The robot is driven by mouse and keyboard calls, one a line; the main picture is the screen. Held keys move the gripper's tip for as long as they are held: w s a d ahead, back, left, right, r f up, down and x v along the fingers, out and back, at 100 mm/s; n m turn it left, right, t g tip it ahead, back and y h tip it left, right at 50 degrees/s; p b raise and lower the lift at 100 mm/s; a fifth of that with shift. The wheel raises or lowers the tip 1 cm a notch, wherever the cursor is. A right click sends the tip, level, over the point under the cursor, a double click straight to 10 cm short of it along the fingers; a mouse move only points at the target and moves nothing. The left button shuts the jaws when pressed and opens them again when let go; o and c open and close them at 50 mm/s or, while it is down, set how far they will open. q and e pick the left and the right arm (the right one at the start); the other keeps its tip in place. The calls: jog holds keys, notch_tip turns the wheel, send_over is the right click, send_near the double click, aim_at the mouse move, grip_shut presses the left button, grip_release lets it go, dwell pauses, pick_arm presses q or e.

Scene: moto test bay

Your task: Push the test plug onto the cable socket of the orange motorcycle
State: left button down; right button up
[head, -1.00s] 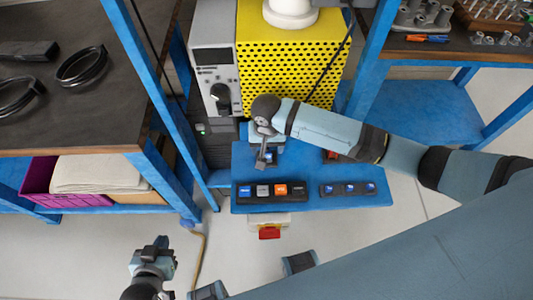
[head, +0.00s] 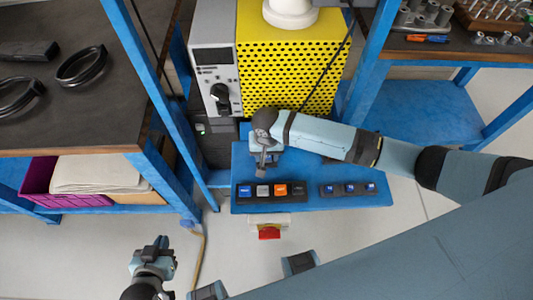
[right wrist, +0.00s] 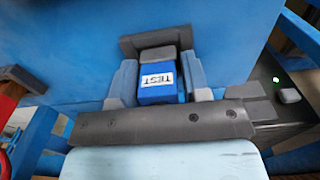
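The test plug is a blue block with a white TEST label (right wrist: 158,80), seen in the right wrist view in front of a dark bracket (right wrist: 140,42). My right gripper (right wrist: 160,88) has one finger on each side of it; whether they press on it I cannot tell. In the head view this gripper (head: 265,163) points down over the back left of the blue bench top, and hides the plug. My left gripper (head: 158,245) is at the lower left, away from the bench; its opening is unclear. I see neither the orange motorcycle nor its cable socket.
The blue bench top (head: 300,205) carries a row of coloured labelled blocks (head: 280,190) and a row of blue-labelled blocks (head: 348,188). A yellow perforated box (head: 290,70) and a grey instrument (head: 215,75) stand behind. A red part (head: 269,232) projects at the front. A dark workbench (head: 75,110) stands left.

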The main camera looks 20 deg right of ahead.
jog(key=c, duration=0.4)
jog(key=shift+c, duration=0.2)
jog(key=shift+r, duration=0.85)
jog(key=shift+s+a+r, duration=0.1)
jog(key=shift+s+r, duration=0.2)
jog(key=shift+r, duration=0.6)
jog(key=s+a, duration=0.1)
jog(key=s, duration=0.4)
jog(key=s+a, duration=0.2)
jog(key=s, duration=0.4)
jog(key=s+a, duration=0.1)
jog(key=s, duration=0.4)
jog(key=shift+s+a, duration=0.35)
jog(key=shift+a, duration=0.05)
jog(key=w+d+r+n+p, duration=0.3)
jog(key=w+d+r+p, duration=0.4)
jog(key=w+d+r, duration=0.5)
jog(key=d, duration=0.2)
jog(key=shift+d+r+p, duration=0.25)
jog(key=shift+d+p, duration=0.1)
jog(key=shift+d, duration=0.05)
